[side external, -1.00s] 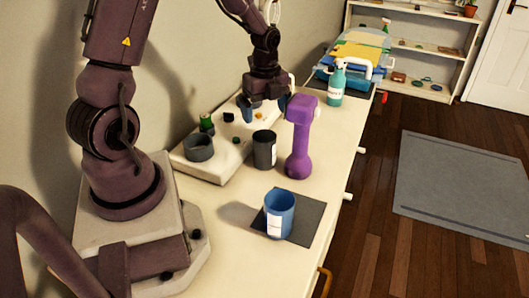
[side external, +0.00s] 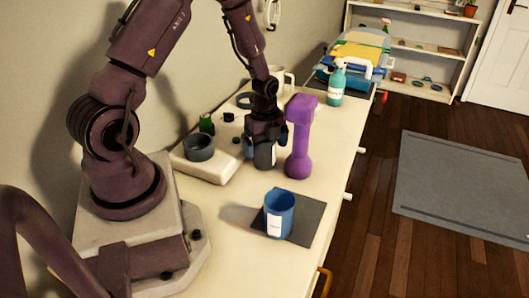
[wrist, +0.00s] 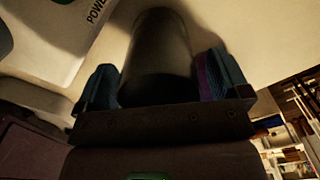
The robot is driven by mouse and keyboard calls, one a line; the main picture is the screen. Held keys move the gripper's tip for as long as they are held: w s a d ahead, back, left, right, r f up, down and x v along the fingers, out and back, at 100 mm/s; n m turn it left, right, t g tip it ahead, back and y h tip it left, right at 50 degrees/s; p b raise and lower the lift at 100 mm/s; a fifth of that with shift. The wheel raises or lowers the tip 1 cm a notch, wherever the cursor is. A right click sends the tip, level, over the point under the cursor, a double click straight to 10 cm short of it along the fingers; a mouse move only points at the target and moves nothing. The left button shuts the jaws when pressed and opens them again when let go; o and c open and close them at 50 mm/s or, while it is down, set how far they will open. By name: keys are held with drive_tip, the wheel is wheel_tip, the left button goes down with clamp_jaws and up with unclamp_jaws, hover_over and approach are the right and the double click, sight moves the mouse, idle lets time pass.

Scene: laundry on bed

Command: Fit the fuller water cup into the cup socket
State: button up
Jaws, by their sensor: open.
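A dark grey cup (side external: 265,158) with a pale label stands beside the white board. My gripper (side external: 262,147) is over it, jaws open, one finger on each side. In the wrist view the dark cup (wrist: 160,48) sits between the two blue-padded fingers (wrist: 160,82); I cannot tell whether they touch it. A blue cup (side external: 281,214) with a white label stands upright nearer the camera on a dark mat (side external: 313,219). A grey ring-shaped socket (side external: 198,147) is on the near end of the white board (side external: 207,173). The water level in either cup cannot be seen.
A purple dumbbell (side external: 299,140) stands upright just right of my gripper. A teal bottle (side external: 336,86), a white mug (side external: 283,79) and folded laundry (side external: 358,52) are farther back. A green object (side external: 207,123) sits behind the socket. The near tabletop is mostly clear.

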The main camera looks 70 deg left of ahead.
drive_tip(key=c, duration=1.1)
drive_tip(key=shift+c, duration=0.2)
drive_tip(key=shift+r, duration=0.15)
drive_tip(key=shift+r, duration=1.05)
drive_tip(key=s+d+r, duration=0.6)
drive_tip(key=s+r, duration=0.4)
drive_tip(key=s, duration=0.2)
drive_tip(key=shift+d+r, duration=0.3)
drive_tip(key=shift+d, duration=0.1)
drive_tip(key=shift+s, duration=0.15)
